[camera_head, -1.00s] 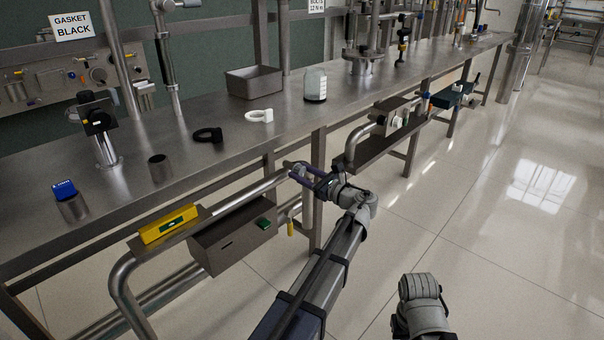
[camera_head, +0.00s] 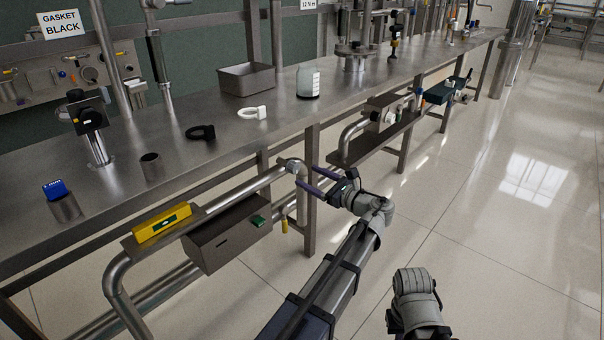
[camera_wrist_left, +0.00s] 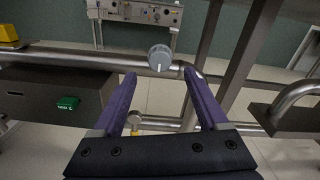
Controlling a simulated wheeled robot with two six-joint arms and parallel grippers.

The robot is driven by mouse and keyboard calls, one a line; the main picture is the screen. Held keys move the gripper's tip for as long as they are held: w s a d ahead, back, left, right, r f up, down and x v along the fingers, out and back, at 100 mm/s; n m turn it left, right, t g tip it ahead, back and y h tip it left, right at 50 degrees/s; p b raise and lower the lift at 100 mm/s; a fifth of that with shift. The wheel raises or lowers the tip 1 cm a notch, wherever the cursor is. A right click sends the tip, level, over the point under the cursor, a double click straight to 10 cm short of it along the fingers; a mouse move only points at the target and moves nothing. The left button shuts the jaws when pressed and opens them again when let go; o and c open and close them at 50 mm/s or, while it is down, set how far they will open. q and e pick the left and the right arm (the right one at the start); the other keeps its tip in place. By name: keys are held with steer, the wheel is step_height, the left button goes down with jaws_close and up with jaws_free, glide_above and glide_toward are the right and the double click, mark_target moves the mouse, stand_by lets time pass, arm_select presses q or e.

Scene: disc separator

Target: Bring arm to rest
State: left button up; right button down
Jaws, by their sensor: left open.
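My left gripper (camera_head: 310,178) is open, its two purple fingers apart with nothing between them. It is in front of the bench's front edge, below the bench top, near a pipe end. In the left wrist view the fingers (camera_wrist_left: 159,74) point ahead toward a round grey pipe cap (camera_wrist_left: 160,57), which shows just beyond the tips; I cannot tell the exact gap. A grey link of my other arm shows at the bottom right of the head view; its gripper is not visible.
The steel bench (camera_head: 225,150) carries a black ring (camera_head: 201,132), a white ring (camera_head: 252,113), a jar (camera_head: 308,82) and a metal bin (camera_head: 247,79). Below it are a yellow box (camera_head: 162,223), a drawer box (camera_head: 226,240) and pipes. Open floor (camera_head: 480,240) lies to the right.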

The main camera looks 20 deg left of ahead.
arm_select(q)
steer(key=shift+v, duration=0.8)
steer(key=s+a+f+n+g+h, duration=0.2)
steer(key=s+f+n+g+h, duration=0.2)
steer(key=s+f+n+h, duration=0.75)
steer(key=s+d+f+n+g+h, duration=0.1)
steer(key=s+d+f+n+h, duration=0.4)
steer(key=s+d+f+n, duration=0.4)
steer(key=s+d+r+m+g+p, duration=0.1)
steer(key=s+d+r+m+p, duration=0.45)
steer(key=d+r+p, duration=0.55)
step_height(320, 180, up, 34)
steer(key=p, duration=3.5)
steer(key=shift+s+d+n+y, duration=0.2)
steer(key=shift+d+n+y, duration=0.2)
steer(key=shift+d, duration=0.1)
